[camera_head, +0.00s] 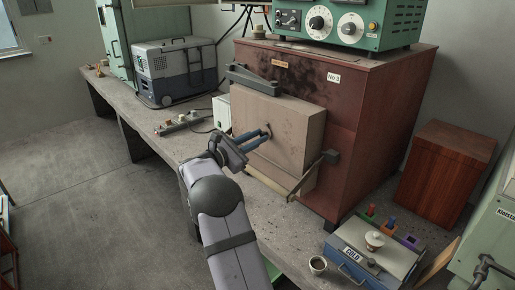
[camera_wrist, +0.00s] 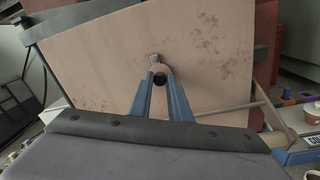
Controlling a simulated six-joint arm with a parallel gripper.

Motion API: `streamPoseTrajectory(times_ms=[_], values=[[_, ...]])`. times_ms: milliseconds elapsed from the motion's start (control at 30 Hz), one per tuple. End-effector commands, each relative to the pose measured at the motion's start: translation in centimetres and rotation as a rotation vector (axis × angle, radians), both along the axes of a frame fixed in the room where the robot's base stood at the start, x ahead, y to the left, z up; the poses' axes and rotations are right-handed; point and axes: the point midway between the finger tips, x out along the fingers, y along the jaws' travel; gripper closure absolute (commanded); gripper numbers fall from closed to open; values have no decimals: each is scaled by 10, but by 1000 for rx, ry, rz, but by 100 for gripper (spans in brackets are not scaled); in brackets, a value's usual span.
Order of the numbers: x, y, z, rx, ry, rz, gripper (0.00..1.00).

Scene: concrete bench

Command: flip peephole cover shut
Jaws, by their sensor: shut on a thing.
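A beige furnace door (camera_head: 290,135) stands on the front of the reddish-brown furnace marked No 3. The small peephole cover (camera_head: 267,127) is near the middle of the door. In the wrist view the cover (camera_wrist: 154,58) shows as a small metal tab, with a dark round spot (camera_wrist: 160,79) just below it. My gripper (camera_head: 263,136) reaches to the door from the front left. Its blue fingers (camera_wrist: 159,72) converge at the cover and are shut on it. The fingertips hide part of the cover, and I cannot tell its exact angle.
A dark hinge arm (camera_head: 252,80) sits above the door and a latch lever (camera_head: 312,172) at its lower right. A power strip (camera_head: 183,122) lies to the left.

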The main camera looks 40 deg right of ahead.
Motion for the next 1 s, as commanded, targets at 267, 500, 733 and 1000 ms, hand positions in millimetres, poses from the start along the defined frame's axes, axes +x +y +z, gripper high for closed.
streamPoseTrajectory(times_ms=[267, 500, 733, 1000], values=[[3, 0, -1, 0, -85, 0, 100], [3, 0, 0, 0, -87, 1, 100], [3, 0, 0, 0, -86, 1, 64], [3, 3, 0, 0, -85, 1, 64]])
